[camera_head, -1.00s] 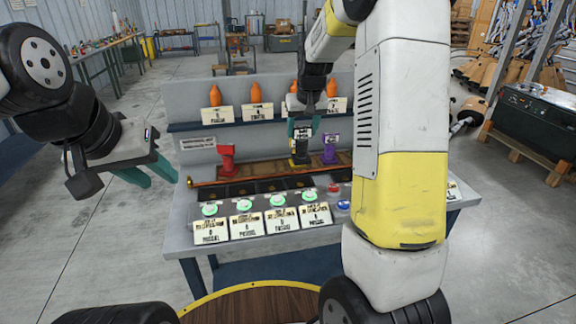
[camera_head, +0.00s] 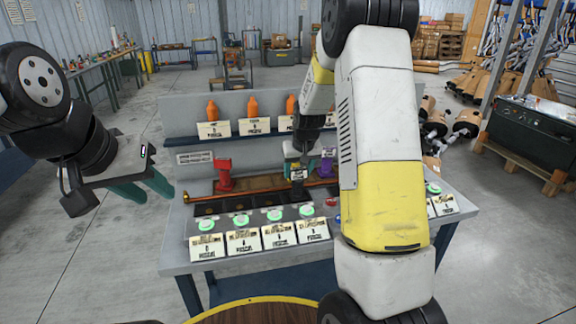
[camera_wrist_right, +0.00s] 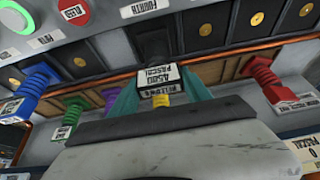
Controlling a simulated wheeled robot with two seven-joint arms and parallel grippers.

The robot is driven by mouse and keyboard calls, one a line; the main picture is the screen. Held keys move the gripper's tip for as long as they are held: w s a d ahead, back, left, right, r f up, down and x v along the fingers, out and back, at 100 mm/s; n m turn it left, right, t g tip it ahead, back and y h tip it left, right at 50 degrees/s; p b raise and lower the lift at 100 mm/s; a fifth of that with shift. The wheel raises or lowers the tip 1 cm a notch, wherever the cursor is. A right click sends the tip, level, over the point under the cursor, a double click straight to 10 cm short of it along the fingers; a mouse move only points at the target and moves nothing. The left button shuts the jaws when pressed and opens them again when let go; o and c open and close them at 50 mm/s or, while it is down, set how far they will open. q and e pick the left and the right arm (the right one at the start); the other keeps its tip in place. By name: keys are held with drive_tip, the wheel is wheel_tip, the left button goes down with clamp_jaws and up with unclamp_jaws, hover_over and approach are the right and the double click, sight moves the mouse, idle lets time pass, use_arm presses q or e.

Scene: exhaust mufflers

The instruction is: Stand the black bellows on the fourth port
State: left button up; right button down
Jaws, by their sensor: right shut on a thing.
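My right gripper (camera_head: 298,163) is shut on the black bellows (camera_head: 298,190), seen from above and behind in the head view. In the right wrist view, my right gripper (camera_wrist_right: 160,100) has its teal fingers on both sides of the bellows' label (camera_wrist_right: 157,78), and most of the bellows' body is hidden. The row of dark square ports (camera_head: 238,205) lies in front of the rack. The sign for the fourth port (camera_wrist_right: 146,7) shows beyond the bellows in the wrist view. I cannot tell whether the bellows touches a port. My left gripper (camera_head: 145,191) is open and empty, left of the bench.
A red bellows (camera_head: 223,175) and a purple one (camera_head: 326,167) stand on the brown rack (camera_head: 262,183); the wrist view also shows blue (camera_wrist_right: 35,85) and green (camera_wrist_right: 72,108) ones. Green buttons (camera_head: 274,215) and label cards (camera_head: 278,235) line the front. Orange bottles (camera_head: 252,107) stand on the shelf behind.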

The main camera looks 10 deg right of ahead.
drive_tip(key=shift+f, duration=0.1)
drive_tip(key=shift+c, duration=2.4)
unclamp_jaws()
drive_tip(key=shift+s+r, duration=0.1)
drive_tip(key=shift+r, duration=0.35)
drive_tip(key=v, duration=1.1)
drive_tip(key=s+a+r+y, duration=0.1)
drive_tip(key=s+r, duration=0.3)
drive_tip(key=s, duration=0.3)
drive_tip(key=s+a+r, duration=0.1)
drive_tip(key=s+r, duration=0.4)
drive_tip(key=s, duration=0.2)
drive_tip(key=s+a+t+y, duration=0.1)
drive_tip(key=s+a, duration=0.2)
drive_tip(key=s, duration=1.1)
drive_tip(key=shift+s+t, duration=0.3)
drive_tip(key=shift+s, duration=0.05)
